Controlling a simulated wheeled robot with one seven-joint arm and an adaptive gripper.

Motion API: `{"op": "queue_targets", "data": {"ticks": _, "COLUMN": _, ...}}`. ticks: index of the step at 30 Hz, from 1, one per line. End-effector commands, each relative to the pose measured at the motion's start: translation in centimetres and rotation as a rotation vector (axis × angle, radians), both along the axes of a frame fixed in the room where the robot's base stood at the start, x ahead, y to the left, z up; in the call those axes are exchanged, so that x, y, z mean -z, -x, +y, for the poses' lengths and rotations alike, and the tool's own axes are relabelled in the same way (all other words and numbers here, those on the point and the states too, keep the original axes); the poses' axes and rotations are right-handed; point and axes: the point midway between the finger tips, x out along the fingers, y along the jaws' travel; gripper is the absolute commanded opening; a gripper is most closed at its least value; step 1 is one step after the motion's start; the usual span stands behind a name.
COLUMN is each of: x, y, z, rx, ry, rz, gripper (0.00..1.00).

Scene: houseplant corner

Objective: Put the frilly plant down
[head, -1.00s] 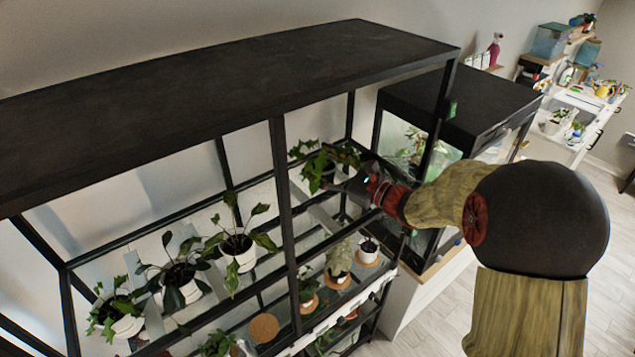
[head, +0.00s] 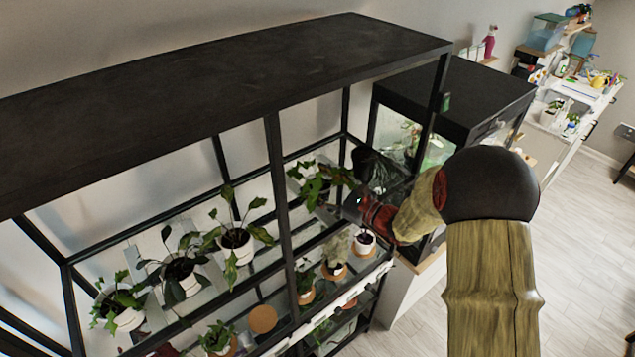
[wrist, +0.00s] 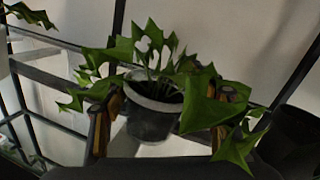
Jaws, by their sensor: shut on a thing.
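The frilly plant (wrist: 160,50), with jagged green leaves, is in a dark grey pot (wrist: 150,122) with a paler rim in the wrist view. My gripper (wrist: 165,118) is shut on this pot, one finger on each side, with leaves partly covering the right finger. In the head view the plant (head: 316,182) is upright inside the right bay of the black rack, at the upper shelf level. There my gripper (head: 347,205) reaches in from the right, and leaves and arm hide most of the pot. I cannot tell whether the pot's base touches the shelf.
The rack's black post (head: 278,190) stands left of the plant. Several potted plants, including one in a white pot (head: 237,250), fill the left bay. Small pots on cork mats stand below, near an empty cork mat (head: 263,319). A black container (wrist: 298,140) is close on the right.

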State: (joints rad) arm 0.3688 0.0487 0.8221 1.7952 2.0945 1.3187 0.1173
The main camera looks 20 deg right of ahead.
Motion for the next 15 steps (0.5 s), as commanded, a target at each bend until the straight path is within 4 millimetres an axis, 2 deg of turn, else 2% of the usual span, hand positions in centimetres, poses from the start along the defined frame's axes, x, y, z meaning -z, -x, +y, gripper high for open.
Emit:
{"op": "queue_targets", "data": {"ticks": 2, "x": 0.32, "y": 0.00, "z": 0.00, "rx": 0.000, "ry": 0.000, "rz": 0.000, "gripper": 0.29}}
{"op": "queue_targets", "data": {"ticks": 3, "x": 0.34, "y": 0.01, "z": 0.00, "rx": 0.000, "ry": 0.000, "rz": 0.001, "gripper": 0.59}}
{"op": "queue_targets", "data": {"ticks": 12, "x": 0.24, "y": 0.01, "z": 0.01, "rx": 0.000, "ry": 0.000, "rz": 0.001, "gripper": 0.76}}
{"op": "queue_targets", "data": {"ticks": 15, "x": 0.24, "y": 0.01, "z": 0.00, "rx": 0.000, "ry": 0.000, "rz": 0.001, "gripper": 0.76}}
